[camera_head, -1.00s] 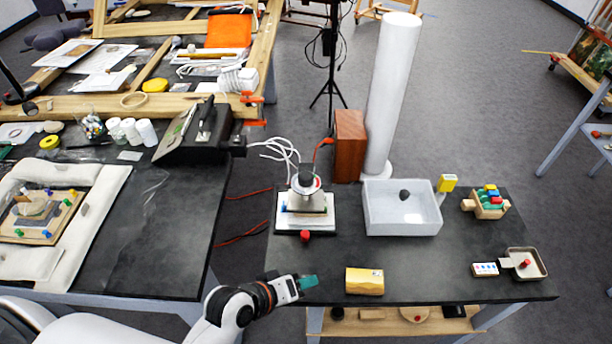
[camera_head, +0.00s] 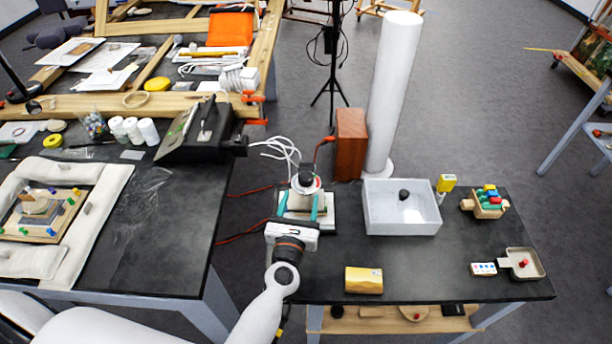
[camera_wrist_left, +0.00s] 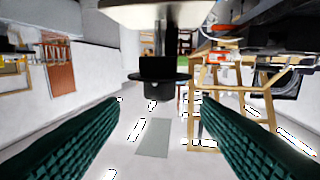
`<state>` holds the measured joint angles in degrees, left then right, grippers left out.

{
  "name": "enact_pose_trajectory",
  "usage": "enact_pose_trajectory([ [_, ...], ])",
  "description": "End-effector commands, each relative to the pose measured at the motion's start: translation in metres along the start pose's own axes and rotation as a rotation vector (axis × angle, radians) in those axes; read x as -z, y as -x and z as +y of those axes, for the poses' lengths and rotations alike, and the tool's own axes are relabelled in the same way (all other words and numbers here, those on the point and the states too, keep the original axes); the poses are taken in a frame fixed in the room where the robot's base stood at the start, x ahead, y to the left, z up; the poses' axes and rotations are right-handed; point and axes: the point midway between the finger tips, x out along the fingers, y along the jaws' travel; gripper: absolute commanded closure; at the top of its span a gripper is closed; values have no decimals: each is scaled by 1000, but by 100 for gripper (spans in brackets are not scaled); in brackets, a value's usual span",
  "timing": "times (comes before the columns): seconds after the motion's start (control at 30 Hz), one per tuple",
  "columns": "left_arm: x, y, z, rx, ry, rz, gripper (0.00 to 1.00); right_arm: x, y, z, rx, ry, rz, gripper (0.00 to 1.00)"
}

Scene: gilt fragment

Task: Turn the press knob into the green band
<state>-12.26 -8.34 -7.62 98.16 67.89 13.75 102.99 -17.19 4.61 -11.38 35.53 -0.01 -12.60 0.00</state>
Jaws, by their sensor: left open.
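The press (camera_head: 325,212) stands at the back left of the dark right-hand table. A black knob (camera_head: 306,178) tops it, with a pale, partly red ring around it. I cannot make out a green band. My left gripper (camera_head: 298,206) is in front of the press, its two teal fingers pointing at it and hiding much of its lower body. In the left wrist view the fingers (camera_wrist_left: 160,125) are wide apart and empty. A black flanged cylinder (camera_wrist_left: 162,70), likely the knob, shows between and beyond them, apart from both. My right gripper is not in view.
A white basin (camera_head: 375,220) stands right of the press, with a wooden block (camera_head: 350,145) and white column (camera_head: 393,90) behind. A yellow block (camera_head: 364,280) lies near the front edge. White cables (camera_head: 275,148) run behind the press. The table's centre front is clear.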

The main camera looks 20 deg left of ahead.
Motion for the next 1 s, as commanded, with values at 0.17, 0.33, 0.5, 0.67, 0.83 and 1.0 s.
enact_pose_trajectory([
  [0.17,1,-39,0,-1,-2,3,43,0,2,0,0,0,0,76],
  [0.33,0,-66,0,-2,-3,2,43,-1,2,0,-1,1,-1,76],
  [0.5,0,-79,0,-1,-4,0,43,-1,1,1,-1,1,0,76],
  [0.67,0,-82,0,-1,-4,0,43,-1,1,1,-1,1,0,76],
  [0.83,0,-82,0,-2,-4,0,43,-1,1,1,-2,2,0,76],
  [1.0,0,-82,0,-2,-4,0,70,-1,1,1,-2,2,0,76],
])
